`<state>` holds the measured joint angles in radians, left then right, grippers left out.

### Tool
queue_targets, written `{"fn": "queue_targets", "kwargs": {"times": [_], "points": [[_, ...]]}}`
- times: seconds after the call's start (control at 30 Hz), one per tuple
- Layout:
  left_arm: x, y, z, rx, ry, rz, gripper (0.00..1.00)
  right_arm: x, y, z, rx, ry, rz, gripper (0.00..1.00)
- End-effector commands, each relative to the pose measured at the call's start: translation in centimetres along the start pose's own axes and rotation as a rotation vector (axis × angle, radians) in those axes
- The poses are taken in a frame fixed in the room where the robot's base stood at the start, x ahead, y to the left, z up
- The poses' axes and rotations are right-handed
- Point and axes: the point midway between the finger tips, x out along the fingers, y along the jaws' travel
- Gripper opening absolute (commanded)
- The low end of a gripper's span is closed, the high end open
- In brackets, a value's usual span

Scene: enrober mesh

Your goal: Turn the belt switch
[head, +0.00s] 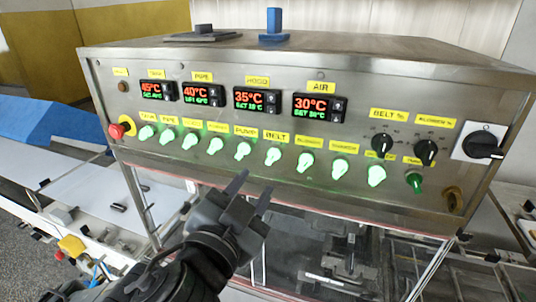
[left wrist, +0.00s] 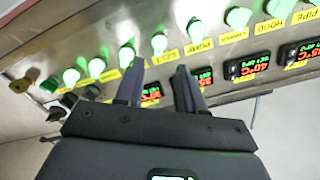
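The belt switch (head: 272,156) is a green-lit knob in a row of like knobs on the steel panel, below the yellow BELT label (head: 277,138). It also shows in the left wrist view (left wrist: 160,43), just beyond the fingertips. My left gripper (head: 252,183) is open and empty, below and in front of the panel. In the left wrist view its two fingers (left wrist: 157,75) point at the row, with the belt switch roughly in line with the gap. I see no contact with the knob. My right gripper is not in view.
Lit knobs stand close on both sides, such as the pump knob (head: 243,150) and its right neighbour (head: 305,162). Temperature displays (head: 257,100) sit above the row. A red button (head: 117,131) is at the left, a black rotary switch (head: 483,146) at the right.

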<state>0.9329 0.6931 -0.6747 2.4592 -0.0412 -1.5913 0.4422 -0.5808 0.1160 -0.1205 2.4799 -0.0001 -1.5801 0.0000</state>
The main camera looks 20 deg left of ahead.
Motion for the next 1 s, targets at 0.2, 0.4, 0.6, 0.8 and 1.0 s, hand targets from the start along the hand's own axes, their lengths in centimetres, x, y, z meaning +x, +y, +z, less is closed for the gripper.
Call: {"fn": "queue_targets", "kwargs": {"times": [0.2,0.4,0.6,0.8,1.0], "points": [[3.8,-0.1,0.0,0.001,-0.004,-0.001,0.38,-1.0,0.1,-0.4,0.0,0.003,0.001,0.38],[6.6,-0.1,0.0,0.0,-0.002,0.0,0.38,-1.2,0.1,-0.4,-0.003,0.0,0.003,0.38],[8.1,0.0,0.1,0.0,-0.002,0.001,0.38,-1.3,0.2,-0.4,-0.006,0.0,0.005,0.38],[8.5,0.0,0.1,-0.001,-0.001,0.001,0.38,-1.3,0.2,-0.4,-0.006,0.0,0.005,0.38],[8.4,0.0,0.1,-0.001,-0.001,0.001,0.35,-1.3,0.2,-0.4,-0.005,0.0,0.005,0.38]]}}
